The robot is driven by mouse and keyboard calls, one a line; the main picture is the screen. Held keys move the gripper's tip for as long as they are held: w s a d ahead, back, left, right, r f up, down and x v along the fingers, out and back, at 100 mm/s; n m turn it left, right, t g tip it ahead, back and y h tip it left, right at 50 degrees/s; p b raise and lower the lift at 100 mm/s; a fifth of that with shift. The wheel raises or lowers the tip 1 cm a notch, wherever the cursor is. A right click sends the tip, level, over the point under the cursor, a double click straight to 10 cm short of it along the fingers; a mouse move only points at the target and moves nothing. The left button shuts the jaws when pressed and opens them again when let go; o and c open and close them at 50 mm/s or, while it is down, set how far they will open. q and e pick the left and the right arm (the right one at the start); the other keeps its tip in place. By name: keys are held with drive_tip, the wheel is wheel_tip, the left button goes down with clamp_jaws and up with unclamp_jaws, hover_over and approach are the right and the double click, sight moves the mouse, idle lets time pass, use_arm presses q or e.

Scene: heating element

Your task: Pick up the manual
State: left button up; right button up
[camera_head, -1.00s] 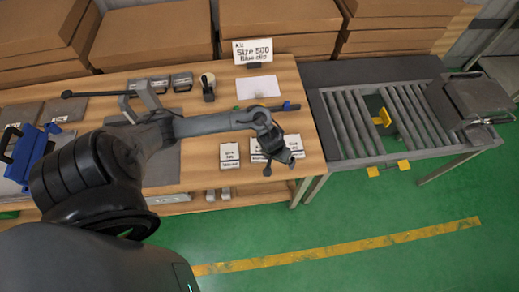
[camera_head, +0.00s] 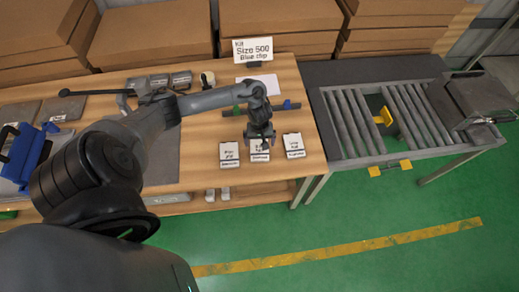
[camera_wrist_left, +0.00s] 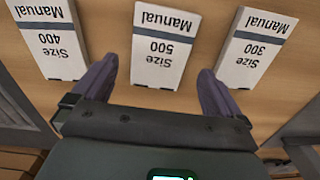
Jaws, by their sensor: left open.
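Three white manuals lie in a row near the front edge of the wooden table. The middle one, the size 500 manual (camera_wrist_left: 162,48), also shows in the head view (camera_head: 259,157), partly covered by my gripper. The size 300 manual (camera_head: 229,154) is on its left and the size 400 manual (camera_head: 293,146) on its right in the head view. My left gripper (camera_head: 261,143) is open and points down at the middle manual. In the left wrist view its fingers (camera_wrist_left: 157,78) are spread to either side of the size 500 manual's near end, holding nothing. My right gripper is out of view.
A sign (camera_head: 253,51) reading "Kit Size 500 Blue clip" stands at the back of the table. A dark bar with green and blue clips (camera_head: 288,104) lies behind the manuals. A roller conveyor (camera_head: 365,118) stands to the right. Grey clamps or boxes (camera_head: 158,82) are at the back left.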

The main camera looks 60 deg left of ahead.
sight(259, 147)
use_arm(q)
drive_tip(key=shift+w+a+f+b, duration=0.1)
drive_tip(key=shift+f+b, duration=0.15)
drive_tip(key=shift+f, duration=0.6)
drive_tip(key=shift+s+a+f+b, duration=0.15)
drive_tip(key=shift+f+b, duration=0.15)
drive_tip(key=shift+f, duration=0.5)
drive_tip(key=shift+w+a+f+b, duration=0.15)
drive_tip(key=shift+f+b, duration=0.1)
drive_tip(key=shift+f, duration=0.6)
drive_tip(key=shift+c, duration=0.3)
drive_tip(key=c, duration=0.8)
drive_tip(key=shift+c, duration=0.2)
